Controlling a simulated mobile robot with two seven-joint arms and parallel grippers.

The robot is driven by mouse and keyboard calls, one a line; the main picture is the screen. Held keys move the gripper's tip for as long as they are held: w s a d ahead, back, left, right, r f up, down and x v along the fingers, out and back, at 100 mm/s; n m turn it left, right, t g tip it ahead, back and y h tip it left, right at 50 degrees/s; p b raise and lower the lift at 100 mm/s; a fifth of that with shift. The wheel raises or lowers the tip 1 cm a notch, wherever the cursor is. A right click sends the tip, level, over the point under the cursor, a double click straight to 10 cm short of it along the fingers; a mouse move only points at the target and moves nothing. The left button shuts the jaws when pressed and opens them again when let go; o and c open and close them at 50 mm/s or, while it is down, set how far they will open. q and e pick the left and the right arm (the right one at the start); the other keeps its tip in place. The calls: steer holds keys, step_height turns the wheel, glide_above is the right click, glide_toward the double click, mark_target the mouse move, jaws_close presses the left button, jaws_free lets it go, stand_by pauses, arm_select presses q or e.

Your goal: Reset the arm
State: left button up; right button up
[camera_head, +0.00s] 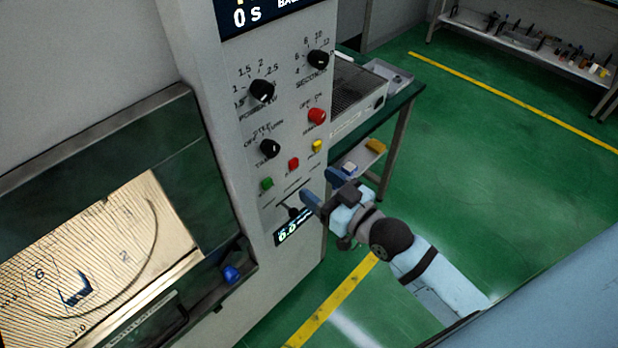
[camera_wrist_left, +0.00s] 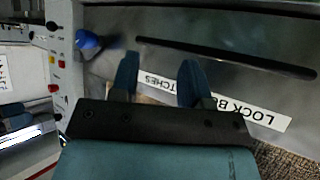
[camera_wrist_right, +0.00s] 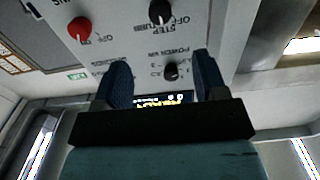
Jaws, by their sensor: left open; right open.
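My right gripper (camera_head: 318,188) is open beside the lower part of the microwave generator's control panel (camera_head: 285,130). In the right wrist view its two blue fingers (camera_wrist_right: 162,80) are spread with a small black knob (camera_wrist_right: 171,71) showing between and beyond them. I cannot tell whether they touch it. My left gripper (camera_wrist_left: 158,80) is open and empty in the left wrist view, in front of a metal door with a dark slot and label strips. The left arm is not clearly visible in the head view.
The microwave door with a lit window (camera_head: 100,260) is at the left, with a blue knob (camera_head: 231,274) at its edge. The panel has black knobs, a red knob (camera_head: 316,116) and small coloured buttons. A green-topped table (camera_head: 400,108) stands behind. Green floor (camera_head: 500,180) at the right is clear.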

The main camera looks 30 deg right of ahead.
steer(key=shift+s+f, duration=0.1)
steer(key=s+f+g+h, duration=0.1)
steer(key=s+f+g, duration=0.1)
steer(key=s+f, duration=0.2)
steer(key=s+a+f+g+h, duration=0.1)
steer(key=s+f+g, duration=0.1)
steer(key=f, duration=0.8)
steer(key=s+f+m+g+h, duration=0.1)
steer(key=s+f+g, duration=0.1)
steer(key=s+f, duration=0.3)
step_height(320, 180, down, 2)
steer(key=shift+s+a+f, duration=0.25)
steer(key=shift+s, duration=0.1)
steer(key=shift+r, duration=0.1)
